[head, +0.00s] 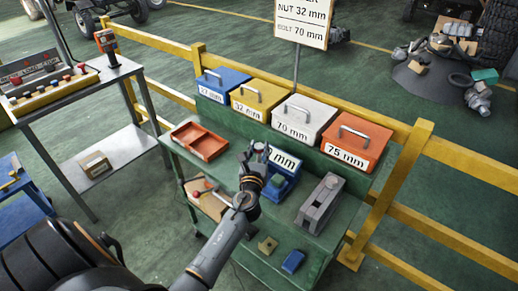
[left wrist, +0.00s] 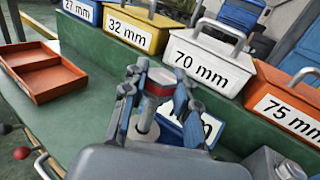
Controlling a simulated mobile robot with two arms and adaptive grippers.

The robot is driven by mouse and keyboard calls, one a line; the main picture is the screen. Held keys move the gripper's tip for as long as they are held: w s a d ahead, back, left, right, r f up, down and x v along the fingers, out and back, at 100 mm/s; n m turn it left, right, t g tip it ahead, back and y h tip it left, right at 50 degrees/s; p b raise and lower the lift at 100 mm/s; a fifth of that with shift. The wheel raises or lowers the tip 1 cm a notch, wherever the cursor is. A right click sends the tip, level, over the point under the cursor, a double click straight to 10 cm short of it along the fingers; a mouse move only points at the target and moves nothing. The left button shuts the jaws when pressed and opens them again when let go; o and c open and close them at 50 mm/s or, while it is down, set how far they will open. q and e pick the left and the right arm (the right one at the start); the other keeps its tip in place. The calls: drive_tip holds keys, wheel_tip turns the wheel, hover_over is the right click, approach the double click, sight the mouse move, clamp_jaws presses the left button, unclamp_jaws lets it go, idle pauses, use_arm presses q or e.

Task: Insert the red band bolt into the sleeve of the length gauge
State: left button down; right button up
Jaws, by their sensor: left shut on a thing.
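My left gripper (head: 257,158) is raised over the middle of the green bench. In the left wrist view its blue-padded fingers (left wrist: 157,100) are shut around a grey bolt with a red band (left wrist: 158,89). My right gripper is not in view.
Blue (head: 221,83), yellow (head: 259,98), white (head: 303,121) and orange (head: 355,141) labelled boxes line the bench's back shelf. An orange tray (head: 199,141) lies left. A blue holder with an "mm" label (head: 286,158) is beside the gripper. Small blocks (head: 292,261) lie in front.

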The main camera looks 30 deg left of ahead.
use_arm(q)
drive_tip(key=shift+f+b, duration=0.75)
drive_tip(key=shift+f, duration=0.1)
drive_tip(key=shift+f+b, duration=2.35)
drive_tip(key=shift+f, duration=0.15)
drive_tip(key=c, duration=1)
unclamp_jaws()
drive_tip(key=shift+o, duration=0.2)
drive_tip(key=v, duration=1.2)
